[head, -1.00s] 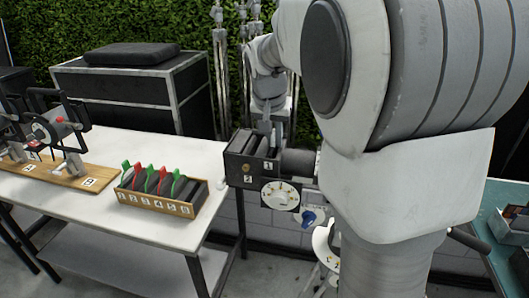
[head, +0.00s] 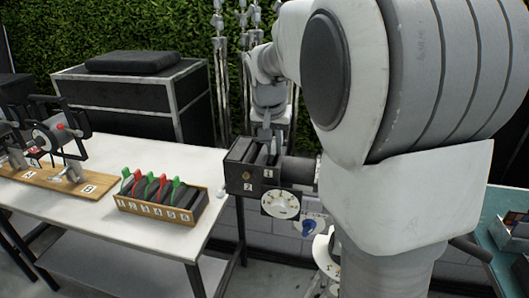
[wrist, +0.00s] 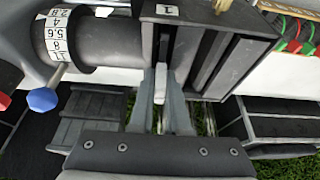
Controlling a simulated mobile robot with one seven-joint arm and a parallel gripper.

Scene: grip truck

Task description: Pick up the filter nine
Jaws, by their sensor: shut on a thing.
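A dark matte box (head: 240,178) with slots labelled 1 and 2 sits on the front of a lens. It also shows in the wrist view (wrist: 245,22). My gripper (head: 266,136) is above its slot 1 side. In the wrist view my gripper (wrist: 161,78) is shut on a narrow pale grey tab (wrist: 160,86) at the box's edge. The tab seems to belong to a filter in slot 1. The filter's body is mostly hidden, and no number nine is readable on it.
A wooden rack (head: 155,211) of dark filters with red and green tabs stands on the white table (head: 100,236). A wooden board (head: 60,184) with mounted gear lies left of it. The lens (wrist: 105,42) and a blue knob (wrist: 42,99) are close to my gripper.

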